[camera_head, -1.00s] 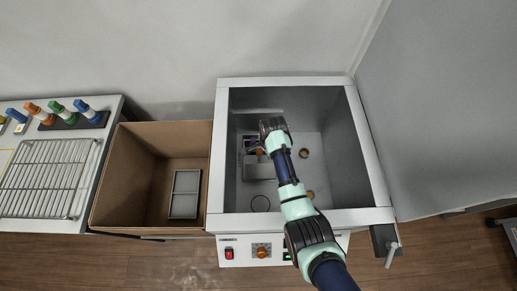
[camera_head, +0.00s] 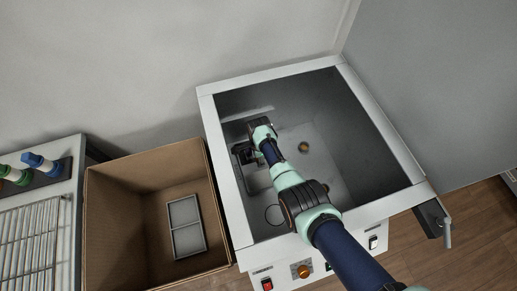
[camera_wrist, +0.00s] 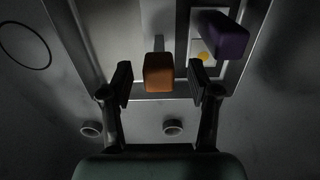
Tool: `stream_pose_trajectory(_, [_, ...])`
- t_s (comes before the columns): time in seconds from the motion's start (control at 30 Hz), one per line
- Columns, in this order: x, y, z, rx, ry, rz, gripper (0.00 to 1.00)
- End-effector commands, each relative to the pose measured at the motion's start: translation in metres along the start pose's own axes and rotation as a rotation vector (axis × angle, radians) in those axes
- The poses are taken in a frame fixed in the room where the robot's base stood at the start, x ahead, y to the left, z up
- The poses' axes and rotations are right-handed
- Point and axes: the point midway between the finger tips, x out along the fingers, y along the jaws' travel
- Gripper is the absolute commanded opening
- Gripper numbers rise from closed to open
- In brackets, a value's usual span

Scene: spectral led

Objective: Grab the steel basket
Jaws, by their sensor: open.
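My gripper (camera_wrist: 160,82) is open, reaching down inside the deep steel tank (camera_head: 300,108); in the head view the hand (camera_head: 260,130) is near its left wall. In the wrist view an orange block (camera_wrist: 158,73) on a short metal stem sits between the two fingers, with gaps on both sides. A purple block (camera_wrist: 224,35) is just beyond the right finger. A pale metal frame (camera_wrist: 183,30) lies below them. It may belong to the steel basket, but I cannot tell; the arm hides most of that spot in the head view.
The tank's white rim (camera_head: 222,170) surrounds my arm. A cardboard box (camera_head: 108,215) holding a grey two-part tray (camera_head: 178,243) stands to the left. A wire rack (camera_head: 28,240) is at far left. Round fittings (camera_wrist: 172,127) show on the tank surface.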

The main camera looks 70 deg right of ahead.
Motion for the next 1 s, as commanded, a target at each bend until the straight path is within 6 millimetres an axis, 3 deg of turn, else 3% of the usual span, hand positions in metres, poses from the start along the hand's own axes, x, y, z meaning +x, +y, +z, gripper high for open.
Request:
stream_pose_trajectory(0.03, [0.017,0.001,0.000,0.000,0.000,0.001,0.60])
stream_pose_trajectory(0.1, [0.025,0.001,0.000,0.000,0.000,0.001,0.60])
stream_pose_trajectory(0.4, [0.027,0.001,0.000,-0.001,0.000,0.000,0.59])
stream_pose_trajectory(0.77, [0.027,0.001,0.000,-0.001,0.000,0.000,0.00])
stream_pose_trajectory(1.0, [0.027,0.001,0.000,-0.001,0.000,0.000,0.00])
